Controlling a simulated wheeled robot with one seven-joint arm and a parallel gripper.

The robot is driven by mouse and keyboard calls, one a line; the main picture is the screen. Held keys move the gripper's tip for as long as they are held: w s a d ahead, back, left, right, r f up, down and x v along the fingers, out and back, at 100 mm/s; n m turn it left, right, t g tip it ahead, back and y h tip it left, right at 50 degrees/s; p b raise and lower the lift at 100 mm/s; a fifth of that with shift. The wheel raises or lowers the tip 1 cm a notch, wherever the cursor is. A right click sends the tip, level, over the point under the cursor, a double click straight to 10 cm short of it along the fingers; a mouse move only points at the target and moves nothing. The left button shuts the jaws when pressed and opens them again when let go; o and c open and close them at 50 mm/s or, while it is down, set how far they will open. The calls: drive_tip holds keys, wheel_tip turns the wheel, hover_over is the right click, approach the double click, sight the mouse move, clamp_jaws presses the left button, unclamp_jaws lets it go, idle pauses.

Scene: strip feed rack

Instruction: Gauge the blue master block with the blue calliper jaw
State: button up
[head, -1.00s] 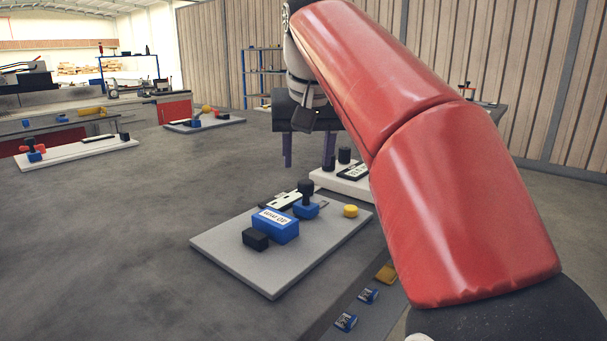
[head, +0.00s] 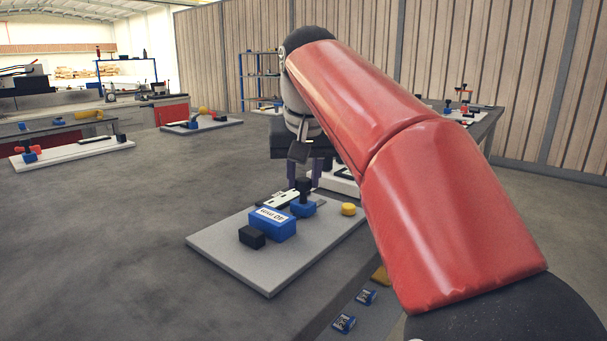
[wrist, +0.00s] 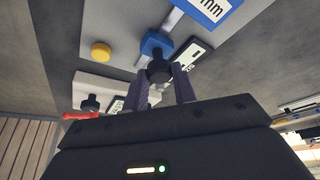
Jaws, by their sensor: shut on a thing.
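The blue master block (head: 272,224) lies on a light grey plate (head: 225,255), with a white label on top. A black block (head: 252,237) sits at its near left end. The blue calliper jaw (head: 302,208) stands just beyond the master block, with an upright black knob (head: 304,187). In the wrist view the jaw (wrist: 156,42) and the labelled block (wrist: 212,8) are apart, with a grey rail between them. My gripper (head: 304,180) is above the jaw, its purple fingers shut on the black knob, which also shows in the wrist view (wrist: 159,70).
A yellow button (head: 348,209) is on the plate right of the jaw. A black-and-white panel (head: 281,200) lies behind the block. Another pale plate (head: 335,180) stands behind.

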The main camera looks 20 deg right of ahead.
clamp_jaws()
drive_tip(key=s+a, duration=0.2)
drive_tip(key=a, duration=0.1)
drive_tip(key=s+a, duration=0.1)
drive_tip(key=a, duration=0.1)
drive_tip(key=shift+s, duration=0.3)
drive_tip(key=o, duration=0.9)
unclamp_jaws()
drive_tip(key=p+v, duration=0.1)
drive_tip(key=v, duration=0.7)
drive_tip(key=shift+p, duration=0.35)
